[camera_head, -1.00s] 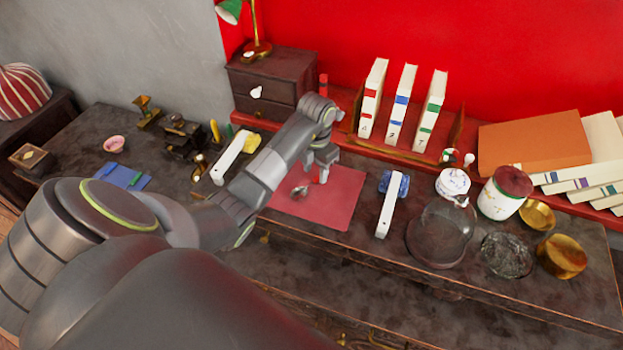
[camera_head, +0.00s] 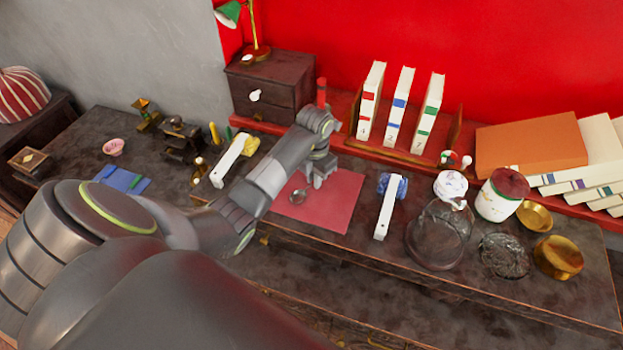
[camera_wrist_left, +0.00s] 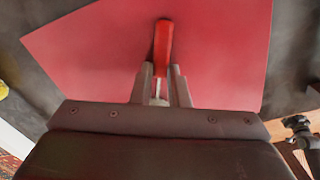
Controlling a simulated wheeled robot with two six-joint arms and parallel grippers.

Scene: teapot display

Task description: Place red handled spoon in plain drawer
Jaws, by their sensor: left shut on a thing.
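My left gripper (camera_head: 318,182) is over the red mat (camera_head: 340,200). In the left wrist view, its fingers (camera_wrist_left: 161,80) are shut on the red-handled spoon, with the red handle (camera_wrist_left: 163,42) sticking out beyond the fingertips. In the head view the spoon's silver bowl (camera_head: 297,196) shows just left of the gripper, over the mat; I cannot tell whether it touches it. A small dark chest (camera_head: 285,82) with drawers stands at the back; its front drawer with a white knob (camera_head: 255,95) looks shut. I cannot tell which drawer is the plain one. My right gripper is not in view.
Upright books (camera_head: 400,105) stand behind on the red shelf. A glass dome (camera_head: 438,235), jars and brass bowls crowd the right. A blue cloth (camera_head: 122,178) lies left.

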